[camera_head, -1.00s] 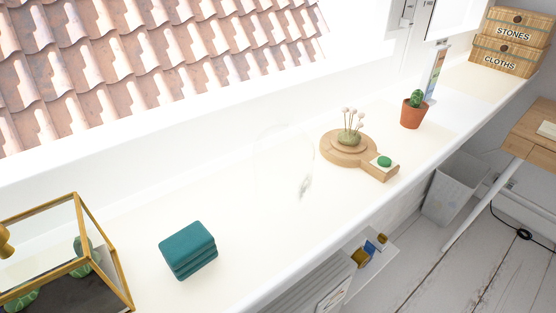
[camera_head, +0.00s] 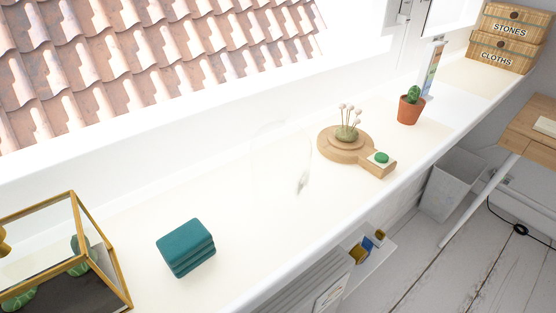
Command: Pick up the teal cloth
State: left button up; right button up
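The teal cloth (camera_head: 186,247) is folded into a thick, layered block. It lies on the white desk (camera_head: 250,225) in the lower left of the head view, with nothing touching it. Neither of my grippers shows in the head view.
A brass-edged glass terrarium (camera_head: 70,250) with cacti stands left of the cloth. A clear glass object (camera_head: 282,160) stands behind and to the right. Further right are a round wooden stand (camera_head: 345,149), a potted cactus (camera_head: 411,106) and labelled wicker boxes (camera_head: 500,50). The desk around the cloth is clear.

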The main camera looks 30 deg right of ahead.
aim_at(189, 246)
jog(key=k+u, duration=0.35)
jog(key=k+j+u, duration=0.1)
jog(key=k+u, duration=0.25)
jog(key=i+l, duration=0.05)
jog(key=i, duration=0.05)
